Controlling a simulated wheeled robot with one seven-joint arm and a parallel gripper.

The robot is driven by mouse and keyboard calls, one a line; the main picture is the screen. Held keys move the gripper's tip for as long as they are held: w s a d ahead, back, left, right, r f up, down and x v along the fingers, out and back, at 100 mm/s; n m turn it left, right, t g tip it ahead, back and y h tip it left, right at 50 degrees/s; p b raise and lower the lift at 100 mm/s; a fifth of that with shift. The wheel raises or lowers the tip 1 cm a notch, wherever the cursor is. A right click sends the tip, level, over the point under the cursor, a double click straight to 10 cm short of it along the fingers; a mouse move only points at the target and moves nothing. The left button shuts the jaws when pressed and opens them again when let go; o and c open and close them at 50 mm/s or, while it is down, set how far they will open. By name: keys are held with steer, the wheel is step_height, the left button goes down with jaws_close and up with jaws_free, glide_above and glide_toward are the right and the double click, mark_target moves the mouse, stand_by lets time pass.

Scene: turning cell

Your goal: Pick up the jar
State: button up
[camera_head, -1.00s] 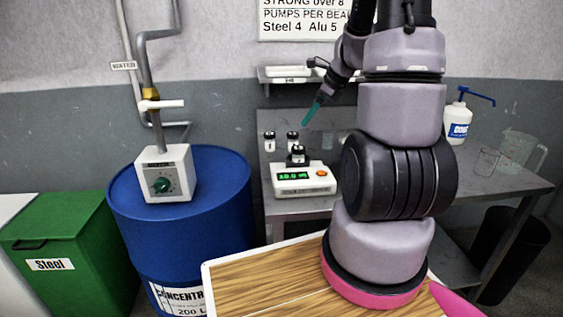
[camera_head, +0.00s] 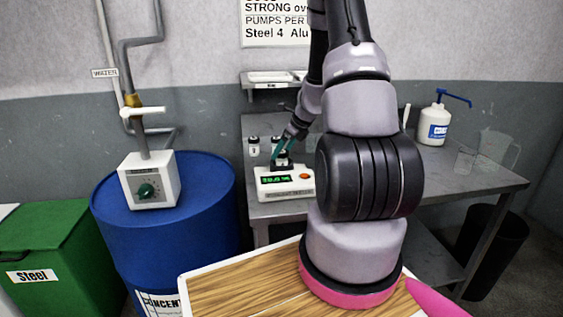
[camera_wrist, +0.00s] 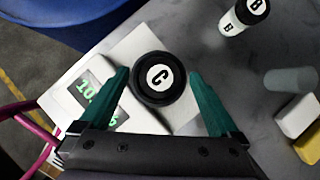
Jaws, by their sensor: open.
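A jar with a black lid marked C (camera_wrist: 160,78) stands upright on the white scale (camera_wrist: 75,88), and it also shows small in the head view (camera_head: 283,160). My gripper (camera_wrist: 158,72) is open, with one green finger on each side of the lid. I cannot tell whether either touches. In the head view my gripper (camera_head: 284,149) is down at the jar on the scale (camera_head: 285,185) and partly hides it.
A second jar marked B (camera_wrist: 243,14) stands behind the scale, and another small jar (camera_head: 253,146) is on the grey bench (camera_head: 450,182). A pump bottle (camera_head: 434,122) and clear jug (camera_head: 497,148) are at right. A blue drum (camera_head: 205,215) is left of the bench.

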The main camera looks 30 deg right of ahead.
steer(key=shift+x, duration=0.9)
steer(key=shift+c, duration=0.3)
jaws_close()
